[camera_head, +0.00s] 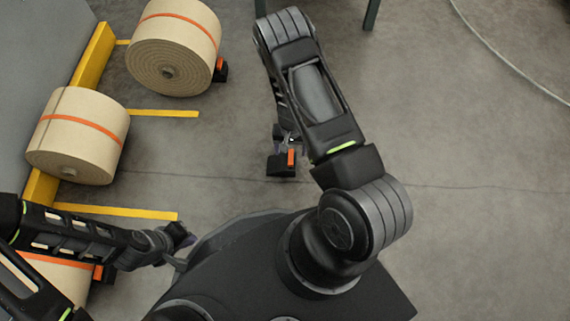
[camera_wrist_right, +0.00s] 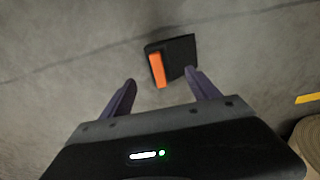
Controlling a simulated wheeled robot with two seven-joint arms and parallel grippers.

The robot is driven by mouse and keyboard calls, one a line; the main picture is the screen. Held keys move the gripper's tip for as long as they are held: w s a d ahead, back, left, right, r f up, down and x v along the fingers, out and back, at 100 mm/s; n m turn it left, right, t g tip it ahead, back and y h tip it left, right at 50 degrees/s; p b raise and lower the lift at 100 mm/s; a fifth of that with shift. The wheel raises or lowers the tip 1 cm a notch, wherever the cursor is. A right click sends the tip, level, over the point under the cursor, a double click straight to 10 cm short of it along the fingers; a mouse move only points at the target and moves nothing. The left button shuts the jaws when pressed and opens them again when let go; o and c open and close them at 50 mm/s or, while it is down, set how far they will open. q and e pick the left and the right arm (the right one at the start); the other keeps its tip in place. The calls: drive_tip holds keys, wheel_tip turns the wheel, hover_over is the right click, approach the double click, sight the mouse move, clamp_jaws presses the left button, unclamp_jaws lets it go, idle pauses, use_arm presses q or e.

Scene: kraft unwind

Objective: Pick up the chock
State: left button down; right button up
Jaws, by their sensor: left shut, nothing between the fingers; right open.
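A black chock with an orange face (camera_head: 279,168) lies on the bare concrete floor near the middle of the head view. In the right wrist view the chock (camera_wrist_right: 180,52) lies beyond the fingertips, nearer the right finger, with its orange face to the left. My right gripper (camera_head: 287,143) is open and empty, over the floor just beside the chock; its fingers are partly hidden by the arm. It also shows in the right wrist view (camera_wrist_right: 160,79). My left gripper (camera_head: 184,243) is shut and empty at the lower left, away from this chock.
Kraft rolls with orange bands, an upper one (camera_head: 172,50) and a middle one (camera_head: 80,135), lie at the left by a yellow rail (camera_head: 92,55). Other chocks sit by the upper roll (camera_head: 221,71) and the lowest roll (camera_head: 105,272).

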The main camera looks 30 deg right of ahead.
sight(290, 157)
drive_tip(key=shift+f, duration=0.7)
wheel_tip(290, 157, down, 5)
drive_tip(key=b, duration=0.3)
drive_tip(key=shift+a+f, duration=0.1)
drive_tip(key=shift+f, duration=0.05)
clamp_jaws()
idle(0.7)
